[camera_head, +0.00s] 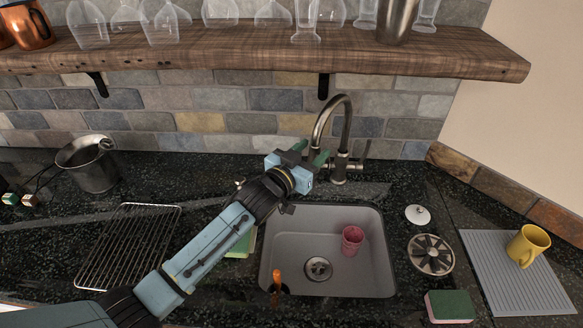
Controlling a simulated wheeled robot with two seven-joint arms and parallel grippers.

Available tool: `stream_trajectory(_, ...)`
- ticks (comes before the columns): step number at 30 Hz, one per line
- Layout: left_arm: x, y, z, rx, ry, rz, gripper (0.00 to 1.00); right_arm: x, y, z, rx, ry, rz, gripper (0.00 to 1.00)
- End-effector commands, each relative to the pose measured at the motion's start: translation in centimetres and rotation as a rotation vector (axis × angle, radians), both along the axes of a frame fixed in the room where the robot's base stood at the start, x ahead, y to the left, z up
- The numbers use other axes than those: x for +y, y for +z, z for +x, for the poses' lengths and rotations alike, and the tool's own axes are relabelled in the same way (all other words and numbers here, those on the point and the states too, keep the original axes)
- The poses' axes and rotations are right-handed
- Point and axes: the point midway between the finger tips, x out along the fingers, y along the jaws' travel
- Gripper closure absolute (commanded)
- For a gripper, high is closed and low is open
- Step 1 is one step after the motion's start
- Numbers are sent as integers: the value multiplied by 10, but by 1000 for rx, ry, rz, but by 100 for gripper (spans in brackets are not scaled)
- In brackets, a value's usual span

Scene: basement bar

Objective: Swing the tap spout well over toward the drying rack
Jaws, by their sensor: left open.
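The metal tap (340,145) stands behind the sink, with a tall arched spout (322,115) that curves to the left and down. A lever is on its right side. My left gripper (309,155) is open at the lower end of the spout, with its green fingertips close to it. The gripper partly hides the spout's end, and I cannot tell whether it touches. The wire drying rack (128,245) lies flat on the counter at the left, beyond my left forearm. My right gripper is not in view.
The grey sink (335,220) holds a pink cup (352,240). A metal pot (90,165) stands at the left back. A ribbed mat (500,265) with a yellow mug (528,246) lies right. A wooden shelf (240,50) with glasses hangs above the tap.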

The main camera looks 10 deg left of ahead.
Motion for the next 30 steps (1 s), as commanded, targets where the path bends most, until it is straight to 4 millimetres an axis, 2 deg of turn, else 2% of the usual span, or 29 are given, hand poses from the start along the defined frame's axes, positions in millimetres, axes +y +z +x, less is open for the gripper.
stream_trajectory(12, 32, -2, -76, 4, 0, 2, 53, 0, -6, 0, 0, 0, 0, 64)
stream_trajectory(16, 40, -2, -95, 2, 0, 2, 53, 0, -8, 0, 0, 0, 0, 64)
stream_trajectory(22, 46, 0, -109, 1, 1, 1, 53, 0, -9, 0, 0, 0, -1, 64)
stream_trajectory(30, 47, 0, -111, 1, 1, 1, 53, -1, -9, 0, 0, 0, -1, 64)
